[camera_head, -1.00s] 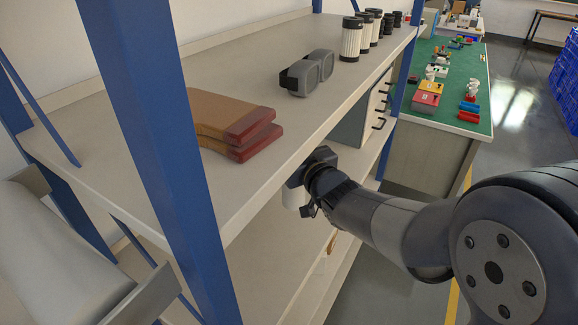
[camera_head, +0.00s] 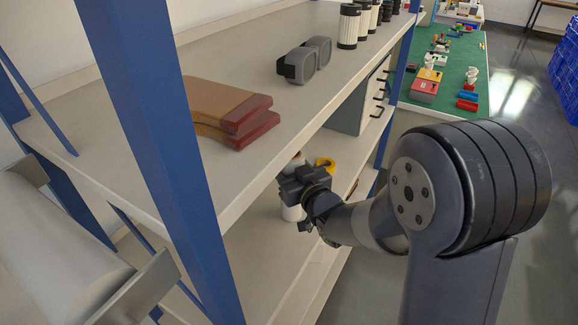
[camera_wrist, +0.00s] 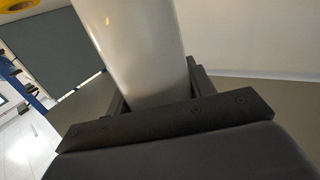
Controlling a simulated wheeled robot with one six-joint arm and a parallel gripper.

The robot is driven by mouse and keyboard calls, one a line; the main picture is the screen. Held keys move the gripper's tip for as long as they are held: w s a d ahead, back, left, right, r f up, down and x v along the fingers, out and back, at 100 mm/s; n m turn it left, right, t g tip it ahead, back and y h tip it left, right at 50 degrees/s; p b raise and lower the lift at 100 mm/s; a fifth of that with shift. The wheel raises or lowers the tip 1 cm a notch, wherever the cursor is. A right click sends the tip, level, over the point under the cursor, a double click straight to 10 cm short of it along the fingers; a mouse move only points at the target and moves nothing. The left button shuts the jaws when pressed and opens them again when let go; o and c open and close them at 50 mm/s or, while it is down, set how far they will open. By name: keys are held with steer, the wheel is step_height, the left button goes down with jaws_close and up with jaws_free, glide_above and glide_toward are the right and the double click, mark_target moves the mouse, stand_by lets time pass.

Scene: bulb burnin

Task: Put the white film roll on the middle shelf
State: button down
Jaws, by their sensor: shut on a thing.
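My gripper (camera_head: 294,187) is shut on the white film roll (camera_head: 291,212), which is upright or nearly so. The roll's top shows above the jaws, just under the upper shelf's front edge, and its lower part shows below them. In the wrist view the pale roll (camera_wrist: 140,45) rises between the dark fingers of my gripper (camera_wrist: 155,88). The roll is over the shelf below the top one, which I take as the middle shelf (camera_head: 252,258). I cannot tell whether its base touches that shelf.
A yellow ring (camera_head: 326,164) is just behind my gripper. A grey drawer cabinet (camera_head: 350,108) stands farther back. The upper shelf (camera_head: 215,75) overhead holds brown-and-red blocks (camera_head: 232,115), grey goggles (camera_head: 304,60) and several cylinders. A blue post (camera_head: 165,150) stands at the near left.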

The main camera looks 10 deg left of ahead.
steer(key=shift+f, duration=0.1)
steer(key=c, duration=0.6)
jaws_free()
steer(key=shift+r, duration=0.25)
steer(key=b+v, duration=0.2)
steer(key=v, duration=1)
steer(key=shift+f, duration=0.1)
